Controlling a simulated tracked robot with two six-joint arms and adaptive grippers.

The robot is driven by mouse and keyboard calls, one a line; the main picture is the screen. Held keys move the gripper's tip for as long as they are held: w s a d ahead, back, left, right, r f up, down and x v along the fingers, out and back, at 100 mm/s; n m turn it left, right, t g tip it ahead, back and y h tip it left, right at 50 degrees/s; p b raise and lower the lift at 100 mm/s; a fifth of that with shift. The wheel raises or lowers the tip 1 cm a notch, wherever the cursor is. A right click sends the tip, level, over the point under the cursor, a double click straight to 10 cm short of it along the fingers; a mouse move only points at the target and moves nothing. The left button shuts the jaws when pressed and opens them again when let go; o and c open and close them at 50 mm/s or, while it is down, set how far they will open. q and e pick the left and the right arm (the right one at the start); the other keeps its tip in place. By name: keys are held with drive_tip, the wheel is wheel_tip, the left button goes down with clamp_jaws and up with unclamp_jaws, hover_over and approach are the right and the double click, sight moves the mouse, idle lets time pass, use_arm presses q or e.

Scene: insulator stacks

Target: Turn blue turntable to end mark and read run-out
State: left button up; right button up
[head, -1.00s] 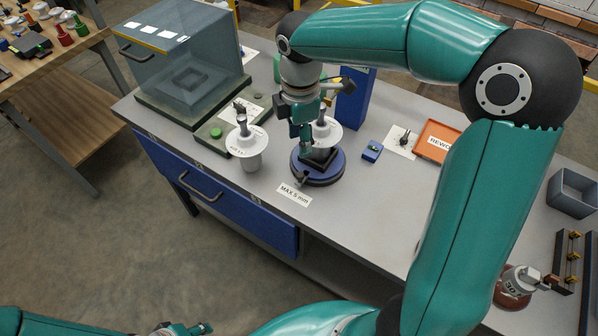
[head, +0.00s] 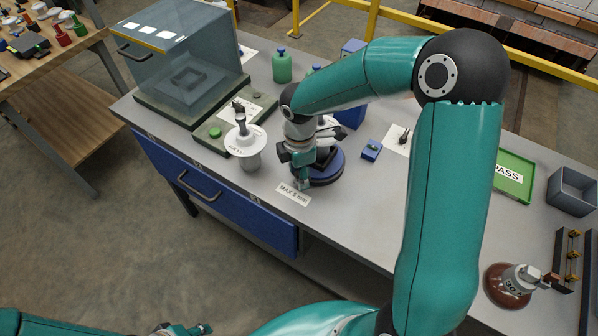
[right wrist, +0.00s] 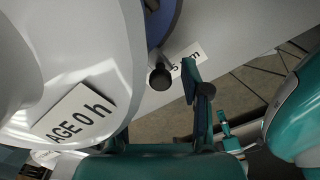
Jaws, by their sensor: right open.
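The blue turntable (head: 332,176) sits on the grey bench behind a white label reading MAX 5 mm (head: 293,194). My right gripper (head: 299,181) is open, low at the turntable's near left edge. It and its arm hide much of the turntable and what stands on it. In the right wrist view, the turntable's blue rim (right wrist: 166,22) shows at the top, with a black round knob (right wrist: 160,78) on a short stem beside one teal finger; a gap is visible between them. I see no end mark clearly. My left gripper (head: 182,329) is at the bottom edge, its jaws unclear.
A small blue box (head: 371,150) and a green PASS tray (head: 517,172) lie right. A glass case (head: 183,75) stands back left.

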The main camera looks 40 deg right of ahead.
drive_tip(key=shift+c, duration=0.4)
clamp_jaws()
